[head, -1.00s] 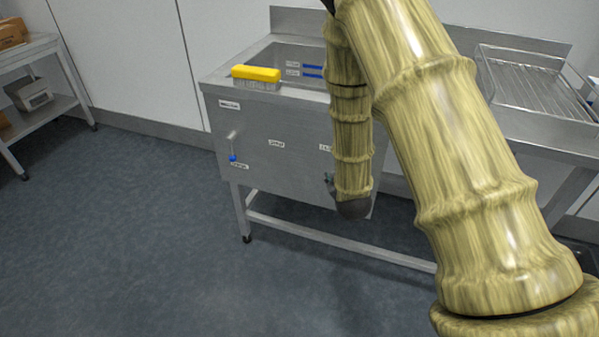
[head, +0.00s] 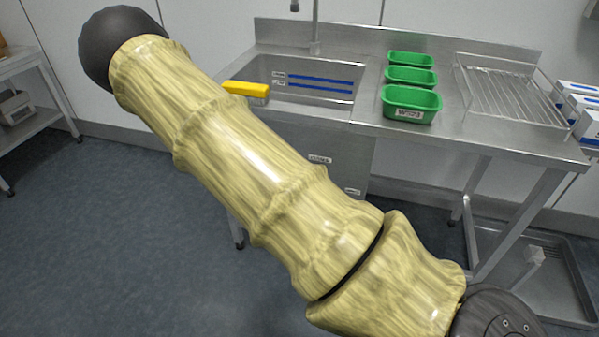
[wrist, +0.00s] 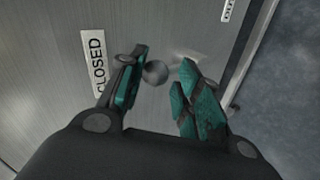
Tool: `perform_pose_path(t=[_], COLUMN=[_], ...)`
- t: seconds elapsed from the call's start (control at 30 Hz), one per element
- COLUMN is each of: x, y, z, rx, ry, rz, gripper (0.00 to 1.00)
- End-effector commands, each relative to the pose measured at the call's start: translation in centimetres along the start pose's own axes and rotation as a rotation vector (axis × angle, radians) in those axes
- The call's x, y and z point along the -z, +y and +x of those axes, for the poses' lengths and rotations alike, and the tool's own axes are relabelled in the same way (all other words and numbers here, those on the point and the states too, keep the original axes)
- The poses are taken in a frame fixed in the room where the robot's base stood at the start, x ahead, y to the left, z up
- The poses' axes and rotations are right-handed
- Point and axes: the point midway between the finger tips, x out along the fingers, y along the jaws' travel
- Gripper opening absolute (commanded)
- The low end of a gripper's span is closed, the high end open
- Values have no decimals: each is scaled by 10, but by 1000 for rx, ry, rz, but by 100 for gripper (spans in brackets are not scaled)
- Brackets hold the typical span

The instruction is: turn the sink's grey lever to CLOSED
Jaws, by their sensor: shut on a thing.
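In the wrist view, the grey lever's round end (wrist: 155,73) shows between the teal pads of my gripper (wrist: 160,82), against the sink's brushed-metal front (wrist: 60,95). My gripper is closed on the lever, its fingers apart by the lever's width. A label reading CLOSED (wrist: 95,62) is just left of the left finger. The rest of the lever is blurred or hidden, so its exact angle cannot be told. In the head view, my arm covers the lever, my gripper and most of the sink front (head: 338,174).
A yellow brush (head: 246,89) lies on the left rim of the sink basin. Green tubs (head: 411,104) stand right of the basin, beside a wire rack (head: 510,92). White-and-blue boxes (head: 588,127) are at the far right. The floor (head: 130,240) at left is clear.

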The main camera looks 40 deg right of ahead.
Motion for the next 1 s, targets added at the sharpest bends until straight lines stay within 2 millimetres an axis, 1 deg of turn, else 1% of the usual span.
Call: perform_pose_path(t=[0.03, 0.2, 0.5, 0.53, 0.6, 0.63, 1.0], x=[0, -4, -4, -4, -4, -4, -3], y=[9, 11, 11, 11, 10, 10, 5], z=[3, 4, 4, 4, 4, 4, 2], rx=[-16, -19, -19, -19, -18, -17, -9], ry=[-2, -13, -12, -12, -12, -12, -13], rz=[0, -6, -6, -6, -7, -7, -11], gripper=[0, 0, 0, 39, 51, 53, 53])
